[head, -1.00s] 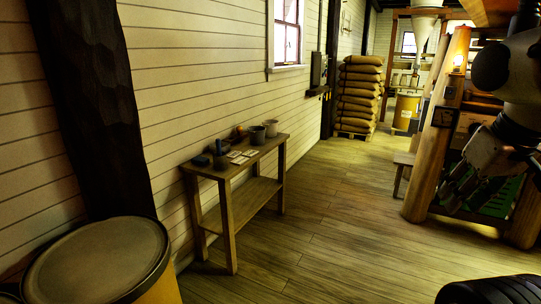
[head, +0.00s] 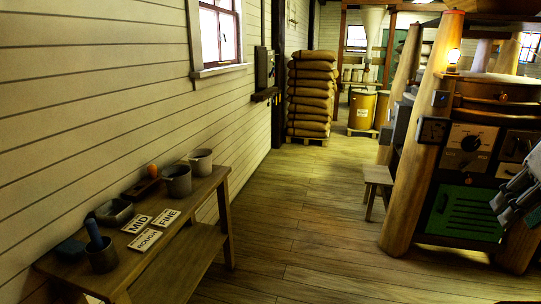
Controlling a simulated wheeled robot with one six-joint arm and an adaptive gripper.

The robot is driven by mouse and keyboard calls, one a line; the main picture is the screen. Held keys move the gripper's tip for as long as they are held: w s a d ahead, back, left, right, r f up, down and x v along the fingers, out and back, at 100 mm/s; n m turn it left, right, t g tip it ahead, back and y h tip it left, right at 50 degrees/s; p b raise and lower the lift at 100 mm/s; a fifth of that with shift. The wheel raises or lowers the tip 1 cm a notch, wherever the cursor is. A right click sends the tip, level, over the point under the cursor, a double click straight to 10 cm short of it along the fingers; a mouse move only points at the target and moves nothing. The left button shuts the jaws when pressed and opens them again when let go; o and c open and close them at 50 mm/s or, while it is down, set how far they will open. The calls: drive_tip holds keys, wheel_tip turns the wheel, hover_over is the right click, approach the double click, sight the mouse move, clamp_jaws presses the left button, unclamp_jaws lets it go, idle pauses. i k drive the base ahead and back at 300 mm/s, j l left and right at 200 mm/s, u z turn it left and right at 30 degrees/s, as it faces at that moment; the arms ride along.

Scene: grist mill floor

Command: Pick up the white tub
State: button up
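A pale, off-white tub (head: 201,160) stands upright at the far end of the wooden side table (head: 215,182) along the left wall. It is next to a darker grey tub (head: 177,180), which stands nearer to me. My gripper (head: 512,200) shows only in part at the right edge, far from the table and the tub. Its fingers point down and left; the frame edge cuts it off, so its opening is unclear.
The table also holds a grey cup with a blue handle (head: 101,252), a dark bowl (head: 115,212) and cards marked MID, FINE and ROUGH (head: 145,240). A stool (head: 376,187) and the mill frame (head: 408,150) stand right. The floor between is clear.

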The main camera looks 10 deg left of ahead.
sight(201, 160)
drive_tip(key=i, duration=1.1)
drive_tip(key=i+u, duration=0.45)
drive_tip(key=i+l+u, duration=0.15)
drive_tip(key=u, duration=0.3)
drive_tip(key=i+j+u, duration=0.15)
drive_tip(key=i+u, duration=0.15)
drive_tip(key=i, duration=0.15)
drive_tip(key=i+j+u, duration=0.1)
drive_tip(key=i+u, duration=0.25)
drive_tip(key=i, duration=0.1)
